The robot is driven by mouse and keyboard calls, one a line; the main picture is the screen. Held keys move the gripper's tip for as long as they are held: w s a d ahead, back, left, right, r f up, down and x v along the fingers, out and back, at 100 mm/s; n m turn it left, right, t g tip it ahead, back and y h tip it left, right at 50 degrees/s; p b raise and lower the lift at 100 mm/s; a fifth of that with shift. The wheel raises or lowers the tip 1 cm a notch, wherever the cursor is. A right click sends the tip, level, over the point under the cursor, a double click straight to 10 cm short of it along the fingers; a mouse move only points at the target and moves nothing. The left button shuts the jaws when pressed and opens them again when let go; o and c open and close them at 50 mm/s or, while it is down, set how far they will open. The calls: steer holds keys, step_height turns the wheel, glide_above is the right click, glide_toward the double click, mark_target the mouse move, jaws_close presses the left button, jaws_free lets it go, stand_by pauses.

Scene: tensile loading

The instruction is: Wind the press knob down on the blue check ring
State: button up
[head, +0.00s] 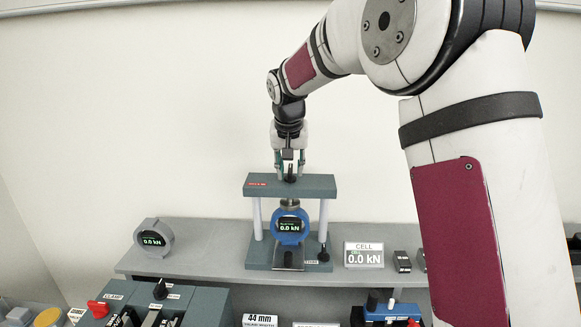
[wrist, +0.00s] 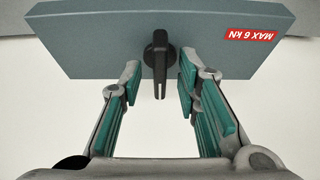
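The press (head: 262,184) stands on the grey shelf with a grey-green top beam and two light posts. The blue check ring (head: 289,228) sits upright inside it, its display reading 0.0 kN. My gripper (head: 289,172) is above the top beam, pointing down. In the wrist view the black press knob (wrist: 160,62) stands on the beam (wrist: 95,45), between the fingers of my gripper (wrist: 158,82). The fingers are open, with a gap on each side of the knob. Whether the press screw touches the ring is hard to tell.
A grey round gauge (head: 153,238) reading 0.0 kN stands left on the shelf (head: 215,262). A CELL display (head: 364,254), also 0.0 kN, and small dark blocks (head: 402,261) stand right of the press. A grey-green unit with a red knob (head: 98,308) is at front left.

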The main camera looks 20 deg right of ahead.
jaws_close()
steer(key=shift+w+m+b, duration=0.1)
steer(key=shift+m+b, duration=0.2)
steer(key=shift+m, duration=0.1)
steer(key=m+b, duration=0.1)
steer(key=m, duration=0.1)
steer(key=m+h+b, duration=0.1)
steer(key=shift+w+a+m+g+h, duration=0.1)
steer(key=shift+a+m+g+h, duration=0.1)
steer(key=shift+m+g+h, duration=0.15)
steer(key=m+g+b, duration=0.1)
steer(key=m, duration=0.2)
steer(key=m+g+h, duration=0.1)
steer(key=m, duration=0.2)
steer(key=shift+b, duration=0.4)
steer(key=shift+m, duration=0.25)
jaws_free()
